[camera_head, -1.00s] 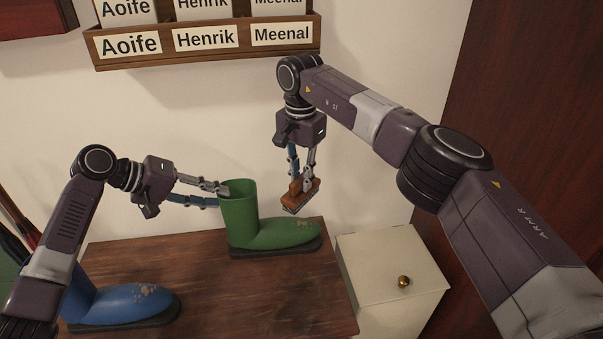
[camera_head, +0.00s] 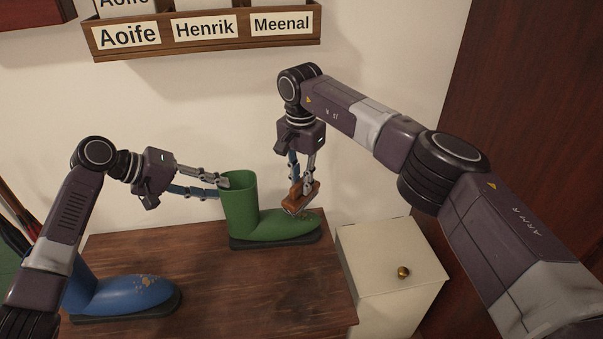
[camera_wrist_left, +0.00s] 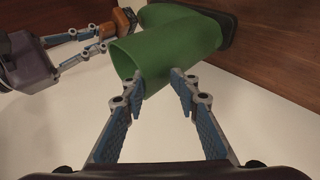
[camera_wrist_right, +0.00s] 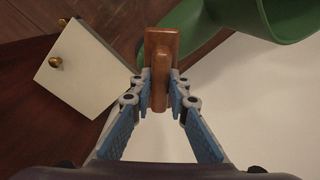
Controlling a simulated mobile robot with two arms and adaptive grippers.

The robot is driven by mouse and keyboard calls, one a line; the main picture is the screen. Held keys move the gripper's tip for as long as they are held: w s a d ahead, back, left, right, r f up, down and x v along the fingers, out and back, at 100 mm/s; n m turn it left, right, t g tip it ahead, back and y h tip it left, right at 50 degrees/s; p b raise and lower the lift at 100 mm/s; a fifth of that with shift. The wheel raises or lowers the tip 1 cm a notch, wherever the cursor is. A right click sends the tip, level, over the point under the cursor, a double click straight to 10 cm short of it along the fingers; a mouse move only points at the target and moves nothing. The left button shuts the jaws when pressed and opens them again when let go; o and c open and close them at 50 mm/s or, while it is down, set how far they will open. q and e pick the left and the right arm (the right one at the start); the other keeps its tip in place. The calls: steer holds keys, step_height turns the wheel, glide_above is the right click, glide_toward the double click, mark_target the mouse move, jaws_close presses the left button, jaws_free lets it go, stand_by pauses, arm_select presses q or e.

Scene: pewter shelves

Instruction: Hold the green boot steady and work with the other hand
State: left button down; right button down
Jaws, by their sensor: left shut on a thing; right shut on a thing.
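The green boot (camera_head: 242,208) stands upright on its dark sole on the wooden bench top, its toe pointing right. My left gripper (camera_head: 224,186) is shut on the rim of the boot's shaft; the left wrist view also shows the boot (camera_wrist_left: 180,55) between the fingertips. My right gripper (camera_head: 302,182) is shut on a brown wooden brush (camera_head: 304,199), held at the boot's toe, over or beside brownish specks there. Whether the bristles touch the boot is hard to tell. The brush (camera_wrist_right: 160,70) fills the jaws in the right wrist view.
A blue boot (camera_head: 130,296) with brown spots stands at the bench's left. A cream box (camera_head: 385,260) with a brass knob is right of the bench (camera_head: 240,295). A wooden rack with name labels (camera_head: 204,28) hangs on the wall above. The bench front is clear.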

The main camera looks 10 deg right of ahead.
mark_target(303, 199)
step_height(303, 199, down, 3)
steer(key=shift+r, duration=0.1)
steer(key=shift+s+f, duration=0.25)
steer(key=shift+s, duration=0.8)
steer(key=shift+s+f, duration=0.2)
steer(key=shift+s, duration=0.8)
steer(key=shift+w+r, duration=0.1)
steer(key=shift+w, duration=0.6)
steer(key=shift+w+r, duration=0.15)
steer(key=shift+w, duration=0.6)
steer(key=shift+w+r, duration=0.1)
steer(key=shift+w, duration=0.6)
steer(key=shift+s+r, duration=0.1)
steer(key=shift+r, duration=3.95)
